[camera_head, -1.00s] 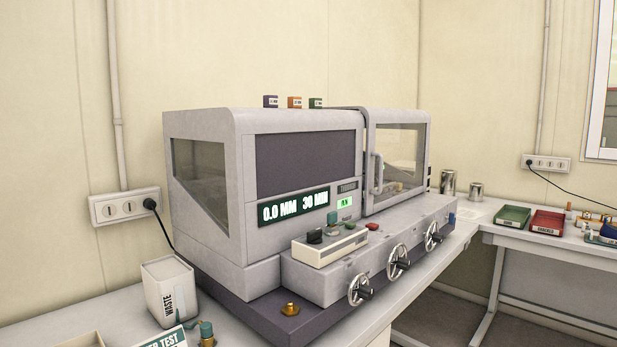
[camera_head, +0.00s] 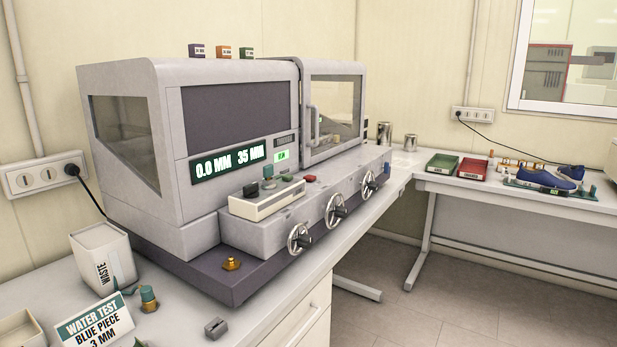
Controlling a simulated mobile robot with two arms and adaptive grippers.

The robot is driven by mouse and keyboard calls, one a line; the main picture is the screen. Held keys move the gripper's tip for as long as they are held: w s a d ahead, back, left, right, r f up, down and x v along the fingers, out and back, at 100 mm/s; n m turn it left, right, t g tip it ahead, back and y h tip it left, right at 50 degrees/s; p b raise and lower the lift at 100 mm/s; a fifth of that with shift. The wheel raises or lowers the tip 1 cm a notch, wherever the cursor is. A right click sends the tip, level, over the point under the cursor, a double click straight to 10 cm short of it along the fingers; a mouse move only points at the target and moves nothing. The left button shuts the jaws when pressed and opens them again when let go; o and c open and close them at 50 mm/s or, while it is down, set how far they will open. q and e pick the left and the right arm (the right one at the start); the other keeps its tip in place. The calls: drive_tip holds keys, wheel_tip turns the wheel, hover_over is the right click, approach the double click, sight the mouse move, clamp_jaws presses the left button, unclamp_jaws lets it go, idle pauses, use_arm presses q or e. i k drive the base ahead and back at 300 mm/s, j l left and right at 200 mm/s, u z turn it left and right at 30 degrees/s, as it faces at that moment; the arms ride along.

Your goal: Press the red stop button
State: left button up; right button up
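A small green lit panel (camera_head: 282,155) shows beside the display. A small red button (camera_head: 310,179) sits on the machine's front ledge, right of the beige control box (camera_head: 262,203). The box has a dark knob and green parts on top. Neither of my grippers is in the head view.
Three handwheels (camera_head: 335,210) stick out from the machine's front. A waste bin (camera_head: 104,256), a "WATER TEST" sign (camera_head: 97,322) and a brass fitting (camera_head: 149,297) stand at front left.

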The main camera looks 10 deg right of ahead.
sight(310, 177)
drive_tip(key=i+l+u, duration=0.5)
drive_tip(key=l, duration=0.2)
drive_tip(key=i+l+u, duration=0.25)
drive_tip(key=l, duration=0.15)
drive_tip(key=k, duration=0.05)
